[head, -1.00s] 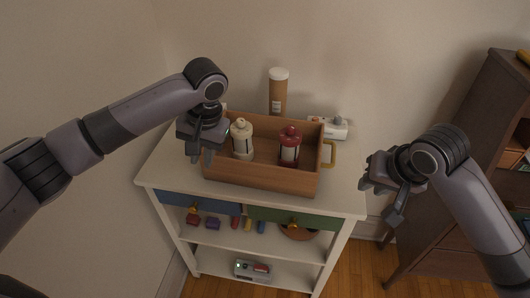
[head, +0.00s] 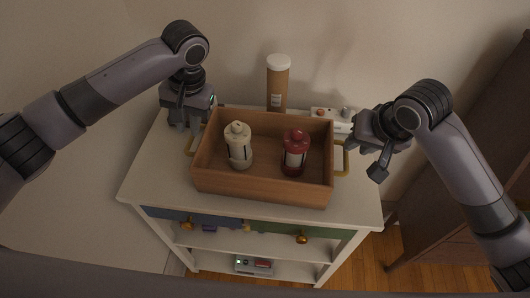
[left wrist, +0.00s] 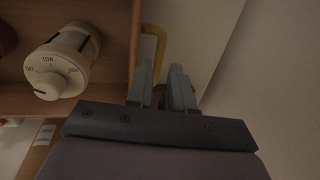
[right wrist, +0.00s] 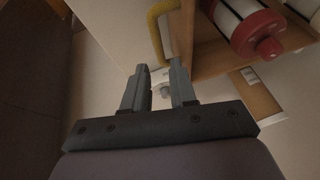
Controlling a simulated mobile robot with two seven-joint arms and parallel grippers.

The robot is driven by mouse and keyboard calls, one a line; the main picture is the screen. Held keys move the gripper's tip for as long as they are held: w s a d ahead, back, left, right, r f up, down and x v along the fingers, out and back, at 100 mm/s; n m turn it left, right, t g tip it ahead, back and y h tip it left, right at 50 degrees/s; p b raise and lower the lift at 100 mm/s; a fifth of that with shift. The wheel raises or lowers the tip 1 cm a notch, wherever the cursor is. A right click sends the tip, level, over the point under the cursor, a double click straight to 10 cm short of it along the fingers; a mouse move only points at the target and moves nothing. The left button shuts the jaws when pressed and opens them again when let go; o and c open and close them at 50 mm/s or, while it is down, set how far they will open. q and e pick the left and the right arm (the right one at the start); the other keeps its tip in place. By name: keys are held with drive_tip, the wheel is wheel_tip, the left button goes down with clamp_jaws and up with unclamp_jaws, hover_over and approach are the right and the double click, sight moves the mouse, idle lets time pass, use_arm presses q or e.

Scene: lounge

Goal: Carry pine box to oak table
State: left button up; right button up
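The pine box (head: 262,188) is an open wooden box with a brass-coloured handle at each end. It sits on a white cabinet (head: 150,178) and holds a cream lantern-like canister (head: 238,146) and a red one (head: 295,153). My left gripper (head: 188,128) is open beside the left handle (left wrist: 154,42), whose lower end shows between the fingers in the left wrist view. My right gripper (head: 362,160) is open beside the right handle (right wrist: 154,30), which shows just beyond its fingertips in the right wrist view. Neither grips a handle. I cannot identify an oak table.
A tall brown tube with a white cap (head: 278,84) stands behind the box. A small white device (head: 330,118) lies at the back right, close to my right gripper. The wall is close behind. A dark wooden cabinet (head: 470,130) stands at the right, with wooden floor between.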

sight(189, 141)
use_arm(q)
drive_tip(key=shift+s, duration=0.1)
